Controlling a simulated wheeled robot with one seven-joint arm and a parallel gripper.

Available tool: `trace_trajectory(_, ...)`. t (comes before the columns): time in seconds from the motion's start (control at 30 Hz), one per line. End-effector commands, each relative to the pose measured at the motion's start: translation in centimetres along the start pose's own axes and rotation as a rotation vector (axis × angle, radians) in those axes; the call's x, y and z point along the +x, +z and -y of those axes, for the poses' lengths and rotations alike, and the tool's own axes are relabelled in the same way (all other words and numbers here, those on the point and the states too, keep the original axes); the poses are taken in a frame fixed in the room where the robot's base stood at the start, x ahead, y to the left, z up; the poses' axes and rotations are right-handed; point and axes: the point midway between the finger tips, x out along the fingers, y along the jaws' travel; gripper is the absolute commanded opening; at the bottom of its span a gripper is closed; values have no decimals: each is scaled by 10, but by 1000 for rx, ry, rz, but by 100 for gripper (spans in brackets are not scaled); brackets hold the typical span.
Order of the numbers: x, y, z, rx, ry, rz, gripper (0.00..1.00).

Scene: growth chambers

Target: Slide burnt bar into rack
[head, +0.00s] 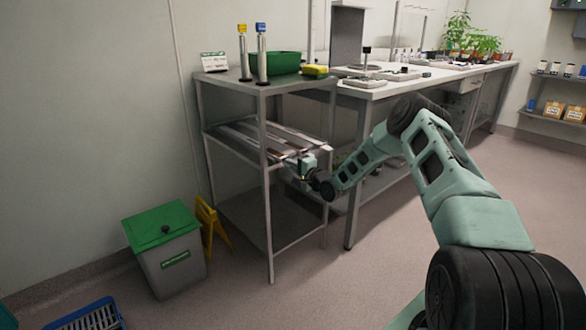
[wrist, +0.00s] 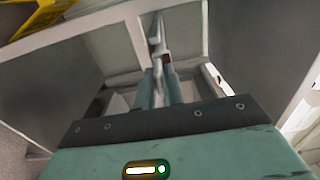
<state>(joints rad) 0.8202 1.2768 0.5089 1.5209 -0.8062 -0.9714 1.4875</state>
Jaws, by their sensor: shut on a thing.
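My gripper (head: 303,165) is at the front right edge of the rack's middle shelf. In the wrist view its two fingers (wrist: 160,82) are closed on a thin grey bar (wrist: 157,35) with a small reddish mark near the fingertips. The bar points away from me between pale shelf edges. I take it for the burnt bar; burn marks are not clear. The metal rack (head: 268,215) has a middle shelf with several long pale bars (head: 240,135) lying side by side. My gripper hides part of the held bar, and I cannot tell how far it lies on the shelf.
The rack's top holds a green bin (head: 284,62), two capped cylinders and a yellow item. A workbench (head: 375,88) stands close at the right. A green-lidded bin (head: 165,250) and a yellow floor sign (head: 211,226) stand at the left.

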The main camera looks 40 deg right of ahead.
Motion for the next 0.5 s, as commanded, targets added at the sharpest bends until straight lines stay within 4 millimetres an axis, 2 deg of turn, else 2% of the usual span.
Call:
trace_trajectory(0.37,10,1,1,-1,-3,1,0)
trace_trajectory(0.4,10,1,2,0,-3,0,18)
trace_trajectory(0.47,10,1,2,0,-3,1,35)
trace_trajectory(0.5,10,1,1,0,-3,1,35)
